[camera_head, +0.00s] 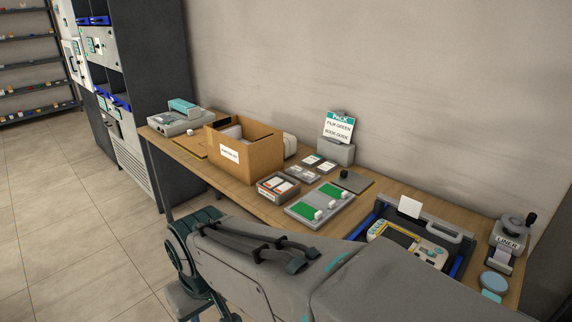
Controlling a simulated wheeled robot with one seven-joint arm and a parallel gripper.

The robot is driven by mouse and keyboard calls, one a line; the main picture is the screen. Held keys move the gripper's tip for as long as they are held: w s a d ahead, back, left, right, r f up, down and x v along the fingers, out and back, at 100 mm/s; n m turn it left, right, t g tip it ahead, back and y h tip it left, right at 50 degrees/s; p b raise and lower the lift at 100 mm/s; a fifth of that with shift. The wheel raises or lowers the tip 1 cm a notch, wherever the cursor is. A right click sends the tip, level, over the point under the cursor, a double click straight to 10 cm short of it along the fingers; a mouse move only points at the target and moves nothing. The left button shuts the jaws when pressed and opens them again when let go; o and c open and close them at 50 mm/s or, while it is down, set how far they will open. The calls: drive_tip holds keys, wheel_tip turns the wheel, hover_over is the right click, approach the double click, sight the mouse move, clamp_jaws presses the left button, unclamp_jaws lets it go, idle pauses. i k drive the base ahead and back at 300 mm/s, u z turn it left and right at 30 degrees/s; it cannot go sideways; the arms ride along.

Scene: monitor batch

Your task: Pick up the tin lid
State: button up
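A round, light blue flat-topped piece (495,282) sits at the right front end of the wooden table (385,191). It looks like the tin lid, though it is small and I cannot tell whether it sits on a tin. A small teal piece (491,296) shows just below it, touching or very close. My grey arm crosses the bottom middle of the view, in front of the table. My gripper cannot be made out, so its place relative to the lid is not shown.
A label dispenser (506,241) stands just behind the lid. A dark blue-edged tray (458,268) with a yellow-grey device (409,243) lies to its left. Farther left are a green-topped board (321,203), a cardboard box (262,158) and a sign (339,128). A wall runs behind the table.

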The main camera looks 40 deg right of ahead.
sight(355, 182)
drive_tip(key=z, duration=0.5)
drive_tip(key=i, duration=0.9)
drive_tip(key=z, duration=1.25)
drive_tip(key=i, duration=0.45)
drive_tip(key=z, duration=0.45)
